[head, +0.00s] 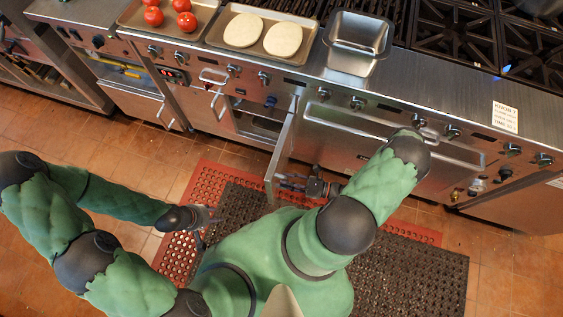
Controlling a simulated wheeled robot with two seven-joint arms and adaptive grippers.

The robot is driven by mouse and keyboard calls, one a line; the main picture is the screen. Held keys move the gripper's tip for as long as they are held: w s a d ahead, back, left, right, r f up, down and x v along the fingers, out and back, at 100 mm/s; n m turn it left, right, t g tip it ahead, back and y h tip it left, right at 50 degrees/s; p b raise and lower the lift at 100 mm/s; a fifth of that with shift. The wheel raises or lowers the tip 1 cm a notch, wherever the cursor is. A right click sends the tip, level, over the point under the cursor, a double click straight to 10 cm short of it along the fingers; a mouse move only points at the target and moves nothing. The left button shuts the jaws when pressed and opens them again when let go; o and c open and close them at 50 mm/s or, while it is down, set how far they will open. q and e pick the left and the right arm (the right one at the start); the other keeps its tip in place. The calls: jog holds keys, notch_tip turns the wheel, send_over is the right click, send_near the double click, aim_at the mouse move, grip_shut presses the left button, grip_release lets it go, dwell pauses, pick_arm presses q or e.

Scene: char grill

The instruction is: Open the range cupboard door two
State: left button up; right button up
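The range cupboard door (285,143) stands swung out from the range front, seen almost edge-on. Part of the cupboard's inside (257,121) shows to its left. My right gripper (284,181) is low by the door's outer end, on its right side. Its fingers look apart, and whether they touch the door is unclear. My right arm hides part of the range front. My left gripper (212,222) is over the mat, left of the door and away from it. Its fingers are spread and empty.
A closed door panel (208,108) is left of the cupboard opening, and a wide oven door (340,135) is to its right. Trays with tomatoes (187,22) and dough rounds (283,39), and a metal pan (358,34), sit on top. Mats (420,275) cover the floor.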

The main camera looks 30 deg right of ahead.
jog(key=v, duration=0.9)
jog(key=shift+s, duration=0.1)
